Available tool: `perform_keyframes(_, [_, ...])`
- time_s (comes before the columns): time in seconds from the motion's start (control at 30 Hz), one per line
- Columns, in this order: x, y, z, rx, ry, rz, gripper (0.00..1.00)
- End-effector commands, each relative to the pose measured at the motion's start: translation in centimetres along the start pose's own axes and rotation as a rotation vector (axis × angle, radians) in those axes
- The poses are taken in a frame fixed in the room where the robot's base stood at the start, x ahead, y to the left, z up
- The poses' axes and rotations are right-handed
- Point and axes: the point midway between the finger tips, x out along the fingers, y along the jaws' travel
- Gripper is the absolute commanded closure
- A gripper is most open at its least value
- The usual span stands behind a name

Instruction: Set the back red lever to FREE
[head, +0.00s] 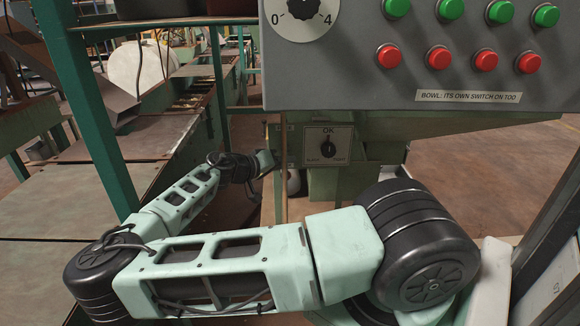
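I cannot make out a red lever or the word FREE in the head view. My arm crosses the lower picture and bends back to the middle. My gripper (265,161) is at its far end, small and dark, beside the left edge of a small plate with a black knob (328,147). I cannot tell whether its fingers are open or shut, or whether it touches anything. The plate is marked OK at the top, and the knob's pointer is roughly upright.
A grey control panel (330,80) with green and red buttons and a 0–4 dial (299,12) hangs close at upper right. A green post (88,110) and metal worktops (60,200) stand left. Open floor (490,170) shows at right.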

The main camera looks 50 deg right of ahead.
Motion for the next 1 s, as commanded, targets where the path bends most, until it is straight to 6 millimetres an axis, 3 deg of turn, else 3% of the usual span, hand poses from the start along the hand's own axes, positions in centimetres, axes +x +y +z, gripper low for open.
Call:
perform_keyframes(0.2, [2.3, 0.0, 0.1, 0.0, -0.002, 0.001, 0.67])
perform_keyframes(0.53, [2.6, 0.0, 0.0, -0.002, 0.0, 0.0, 0.67])
perform_keyframes(0.57, [2.6, 0.0, 0.0, -0.001, 0.0, 0.0, 0.7])
perform_keyframes(0.67, [2.6, 0.0, 0.0, -0.001, 0.0, 0.0, 0.98])
perform_keyframes(1.0, [3.0, 0.2, -0.3, -0.013, -0.012, -0.006, 1.0])
